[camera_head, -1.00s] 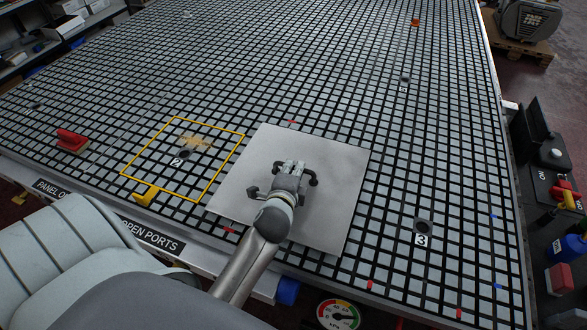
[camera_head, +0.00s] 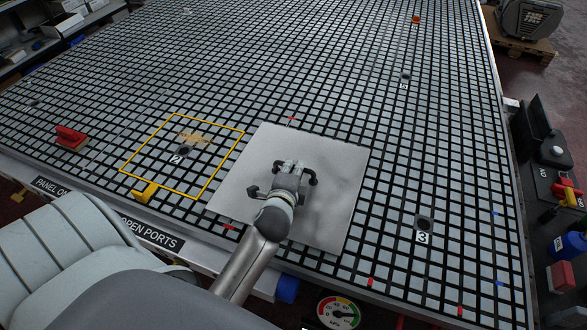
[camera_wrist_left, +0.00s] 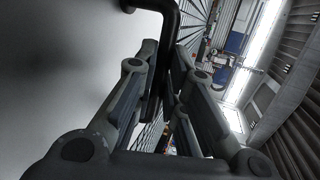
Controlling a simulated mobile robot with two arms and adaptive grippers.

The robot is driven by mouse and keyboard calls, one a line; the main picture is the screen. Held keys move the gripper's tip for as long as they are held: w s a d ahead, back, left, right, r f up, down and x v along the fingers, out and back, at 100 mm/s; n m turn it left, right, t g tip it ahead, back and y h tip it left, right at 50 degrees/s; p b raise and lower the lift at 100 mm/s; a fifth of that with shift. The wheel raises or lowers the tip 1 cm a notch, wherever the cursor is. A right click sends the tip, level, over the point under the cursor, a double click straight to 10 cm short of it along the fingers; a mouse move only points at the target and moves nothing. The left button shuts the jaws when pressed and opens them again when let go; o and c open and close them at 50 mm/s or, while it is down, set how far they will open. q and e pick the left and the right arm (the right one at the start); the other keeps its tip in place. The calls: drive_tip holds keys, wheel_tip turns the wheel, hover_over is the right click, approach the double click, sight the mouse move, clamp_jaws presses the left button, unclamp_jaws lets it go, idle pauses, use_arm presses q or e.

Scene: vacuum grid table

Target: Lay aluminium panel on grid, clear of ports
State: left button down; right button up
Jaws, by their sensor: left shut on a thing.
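The aluminium panel (camera_head: 330,205) is a square light grey sheet with a dark handle on its upper face. It is at the front middle of the black-and-grey grid table (camera_head: 300,75), between port 2 (camera_head: 184,150) and port 3 (camera_head: 424,223), and covers neither. I cannot tell whether it touches the grid. My left gripper (camera_head: 291,168) is shut on the handle. In the left wrist view the dark handle bar (camera_wrist_left: 168,30) runs between the fingers (camera_wrist_left: 160,85), beside the pale panel face (camera_wrist_left: 60,70). My right gripper is not in view.
A yellow frame (camera_head: 222,168) surrounds port 2, with a brownish stain inside it. A red block (camera_head: 70,138) lies left of it. Another port (camera_head: 405,76) is farther back. A pressure gauge (camera_head: 338,312) is at the front edge.

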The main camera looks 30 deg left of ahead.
use_arm(q)
drive_tip(key=c, duration=1.5)
unclamp_jaws()
drive_tip(key=shift+o, duration=0.4)
drive_tip(key=shift+s+f, duration=0.15)
drive_tip(key=shift+f, duration=0.1)
drive_tip(key=v, duration=1.2)
drive_tip(key=shift+r, duration=0.15)
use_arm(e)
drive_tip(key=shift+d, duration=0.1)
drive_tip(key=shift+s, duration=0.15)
